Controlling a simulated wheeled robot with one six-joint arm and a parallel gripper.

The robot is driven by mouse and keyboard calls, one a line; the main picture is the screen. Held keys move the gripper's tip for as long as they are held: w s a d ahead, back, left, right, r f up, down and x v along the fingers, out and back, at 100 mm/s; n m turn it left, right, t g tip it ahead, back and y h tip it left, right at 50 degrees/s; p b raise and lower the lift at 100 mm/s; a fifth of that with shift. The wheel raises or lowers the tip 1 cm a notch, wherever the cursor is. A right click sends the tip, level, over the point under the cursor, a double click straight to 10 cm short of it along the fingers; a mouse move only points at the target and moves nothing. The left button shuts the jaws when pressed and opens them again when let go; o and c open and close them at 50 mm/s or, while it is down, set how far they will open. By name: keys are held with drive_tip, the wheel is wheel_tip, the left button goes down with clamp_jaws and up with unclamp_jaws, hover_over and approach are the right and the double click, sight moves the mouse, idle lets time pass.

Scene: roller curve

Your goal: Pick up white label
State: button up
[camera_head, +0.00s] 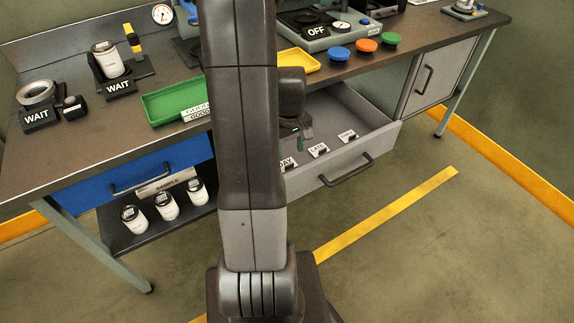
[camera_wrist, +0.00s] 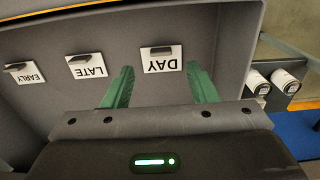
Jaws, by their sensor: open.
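Three white labels with dark grips lie in the open grey drawer. In the wrist view they read DAY (camera_wrist: 162,62), LATE (camera_wrist: 87,67) and EARLY (camera_wrist: 25,74), upside down. In the head view the DAY label (camera_head: 288,164) is partly hidden by my arm; the LATE label (camera_head: 318,150) and EARLY label (camera_head: 347,136) show fully. My gripper (camera_wrist: 160,72) has its two green fingers apart, with nothing between the pads. The DAY label appears between and beyond the fingertips. In the head view my gripper is mostly hidden behind my arm, over the drawer.
The drawer (camera_head: 372,138) has raised walls and a front handle. On the bench are a green tray (camera_head: 172,103), a yellow tray (camera_head: 300,62), WAIT stands and coloured discs (camera_head: 366,45). White jars (camera_head: 166,206) stand on a lower shelf. The floor in front is clear.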

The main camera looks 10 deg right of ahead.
sight(289, 164)
drive_tip(key=shift+a+f, duration=0.1)
drive_tip(key=shift+f, duration=2.65)
drive_tip(key=shift+c, duration=0.4)
drive_tip(key=c, duration=1)
